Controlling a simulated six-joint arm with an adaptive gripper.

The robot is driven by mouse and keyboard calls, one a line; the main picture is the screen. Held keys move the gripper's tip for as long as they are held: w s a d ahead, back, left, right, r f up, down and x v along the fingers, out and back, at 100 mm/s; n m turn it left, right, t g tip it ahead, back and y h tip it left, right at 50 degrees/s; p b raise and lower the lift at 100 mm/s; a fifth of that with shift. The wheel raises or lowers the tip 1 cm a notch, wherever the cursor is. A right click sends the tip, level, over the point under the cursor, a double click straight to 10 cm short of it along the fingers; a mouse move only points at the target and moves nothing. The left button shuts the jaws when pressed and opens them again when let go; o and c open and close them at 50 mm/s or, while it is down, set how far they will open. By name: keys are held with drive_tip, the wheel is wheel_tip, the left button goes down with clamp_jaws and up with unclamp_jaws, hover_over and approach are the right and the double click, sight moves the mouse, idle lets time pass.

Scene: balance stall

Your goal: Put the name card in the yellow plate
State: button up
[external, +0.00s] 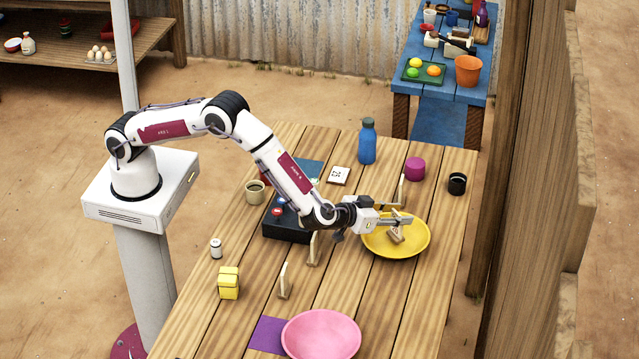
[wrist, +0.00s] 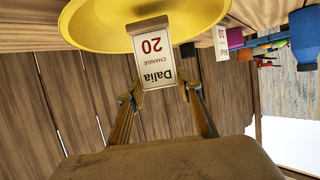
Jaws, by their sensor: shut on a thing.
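The name card (wrist: 153,62), a small wooden stand with a white face reading "Dalia", "CHANGE" and a red 20, is between the fingertips of my gripper (wrist: 160,92). The writing is upside down in the wrist view. In the external view my gripper (external: 403,221) is shut on the card (external: 396,236) over the yellow plate (external: 420,246). The card looks tilted there. I cannot tell whether it touches the plate. The yellow plate also shows at the top of the wrist view (wrist: 90,28).
Similar cards stand nearby: one behind the plate (external: 401,189), two in front-left (external: 313,248) (external: 284,281). A pink bowl (external: 321,335), black box (external: 284,224), blue bottle (external: 367,145), magenta cup (external: 415,169) and black cup (external: 457,184) share the table. The near right boards are clear.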

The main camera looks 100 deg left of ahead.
drive_tip(key=shift+f, duration=0.35)
drive_tip(key=o, duration=1.3)
drive_tip(key=shift+r, duration=3.5)
drive_tip(key=shift+r, duration=0.1)
